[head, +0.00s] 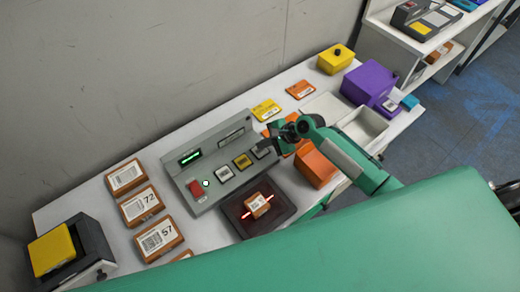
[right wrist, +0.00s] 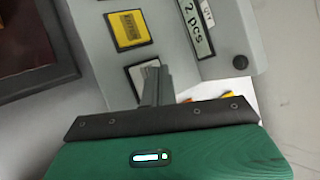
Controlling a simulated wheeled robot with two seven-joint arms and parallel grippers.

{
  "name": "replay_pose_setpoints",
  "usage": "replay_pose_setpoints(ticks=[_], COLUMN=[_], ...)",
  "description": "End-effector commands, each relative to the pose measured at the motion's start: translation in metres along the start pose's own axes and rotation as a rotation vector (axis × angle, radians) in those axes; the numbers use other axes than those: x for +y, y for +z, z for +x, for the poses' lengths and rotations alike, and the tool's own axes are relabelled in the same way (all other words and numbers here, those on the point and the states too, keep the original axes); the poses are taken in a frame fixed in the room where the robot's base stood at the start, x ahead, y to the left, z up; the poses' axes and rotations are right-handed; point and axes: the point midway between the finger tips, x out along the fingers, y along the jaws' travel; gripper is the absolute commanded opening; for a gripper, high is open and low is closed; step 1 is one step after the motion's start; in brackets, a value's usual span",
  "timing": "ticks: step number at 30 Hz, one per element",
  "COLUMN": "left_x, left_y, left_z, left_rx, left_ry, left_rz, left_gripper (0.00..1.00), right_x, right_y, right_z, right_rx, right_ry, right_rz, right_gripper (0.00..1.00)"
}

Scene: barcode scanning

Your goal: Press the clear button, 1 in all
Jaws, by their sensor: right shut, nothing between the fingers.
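A grey console (head: 215,145) stands on the table, with a green-lit display (head: 190,156) and a row of buttons: red (head: 195,188), white (head: 224,174), yellow (head: 242,160) and a pale one (head: 262,151) at the right end. Their lettering is too small to read, so I cannot tell which is clear. My right gripper (head: 265,147) is shut and empty at the right-end button. In the right wrist view its fingertips (right wrist: 156,72) overlap that pale button (right wrist: 137,75), beside the yellow one (right wrist: 130,29). I cannot tell whether they touch it. My left gripper is not in view.
A dark scanner pad (head: 285,207) holds a small orange box (head: 257,204) under a red line. Several labelled boxes lie left of the console. An orange box (head: 316,168), white trays (head: 362,127) and a purple box (head: 368,83) stand to the right.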

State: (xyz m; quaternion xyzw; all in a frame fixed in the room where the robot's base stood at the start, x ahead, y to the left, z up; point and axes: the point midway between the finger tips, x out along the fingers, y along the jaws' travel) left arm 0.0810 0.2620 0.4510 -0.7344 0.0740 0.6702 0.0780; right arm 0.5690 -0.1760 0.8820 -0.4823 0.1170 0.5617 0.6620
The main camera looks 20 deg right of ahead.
Motion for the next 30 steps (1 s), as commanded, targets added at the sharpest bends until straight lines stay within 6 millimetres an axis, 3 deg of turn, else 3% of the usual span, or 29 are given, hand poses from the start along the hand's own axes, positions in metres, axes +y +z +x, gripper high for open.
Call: replay_pose_setpoints(ticks=[30], left_x=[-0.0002], left_y=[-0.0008], left_z=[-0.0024], left_rx=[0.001], left_ry=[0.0], left_rz=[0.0], left_gripper=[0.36], right_x=[0.0043], right_y=[-0.0042], right_z=[0.0059], right_rx=[0.0], right_ry=[0.0], right_rz=[0.0], right_gripper=[0.0])
